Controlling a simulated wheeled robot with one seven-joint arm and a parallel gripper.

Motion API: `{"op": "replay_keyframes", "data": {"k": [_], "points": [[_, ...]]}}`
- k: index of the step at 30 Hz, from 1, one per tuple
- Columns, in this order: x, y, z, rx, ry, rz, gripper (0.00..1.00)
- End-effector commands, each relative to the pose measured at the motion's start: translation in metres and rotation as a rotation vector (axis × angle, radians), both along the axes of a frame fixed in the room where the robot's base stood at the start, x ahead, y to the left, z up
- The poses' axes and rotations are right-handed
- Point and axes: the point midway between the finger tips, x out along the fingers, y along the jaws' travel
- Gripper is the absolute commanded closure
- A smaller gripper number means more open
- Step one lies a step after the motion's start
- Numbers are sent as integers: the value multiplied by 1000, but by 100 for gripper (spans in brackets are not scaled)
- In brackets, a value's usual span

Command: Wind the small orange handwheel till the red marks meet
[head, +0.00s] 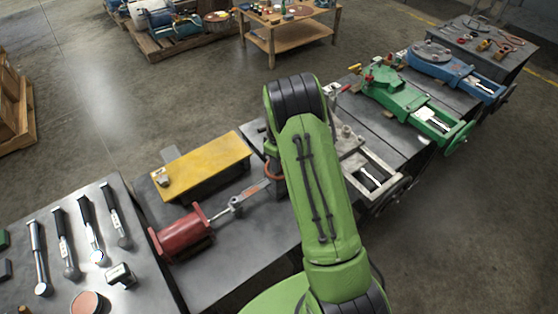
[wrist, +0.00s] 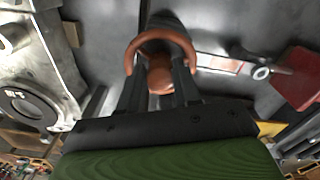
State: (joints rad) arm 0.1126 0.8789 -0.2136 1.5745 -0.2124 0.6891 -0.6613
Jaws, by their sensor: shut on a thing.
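The small orange handwheel (wrist: 161,38) is in the upper middle of the wrist view, with an orange hub (wrist: 160,78) below its rim. My gripper (wrist: 160,70) is shut on the handwheel, one dark finger at each side of it. In the head view only a bit of the orange rim (head: 273,171) shows beside my green arm, which hides my gripper. A pale bar with a reddish patch (wrist: 222,65) lies right of the wheel. I cannot tell whether this patch is one of the red marks, or whether the marks meet.
A red cylinder (head: 182,236) with a rod stands left of the wheel. Behind it is a yellow-topped block (head: 203,165). Green (head: 405,98) and blue (head: 445,68) machines stand at the right. Several tools lie on the left table (head: 150,292).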

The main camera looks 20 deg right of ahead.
Motion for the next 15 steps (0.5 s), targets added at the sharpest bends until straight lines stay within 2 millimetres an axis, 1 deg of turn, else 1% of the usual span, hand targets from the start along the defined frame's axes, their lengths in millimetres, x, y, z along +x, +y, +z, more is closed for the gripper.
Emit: {"op": "replay_keyframes", "data": {"k": [15], "points": [[3,-1,1,-2,-6,489,98]]}}
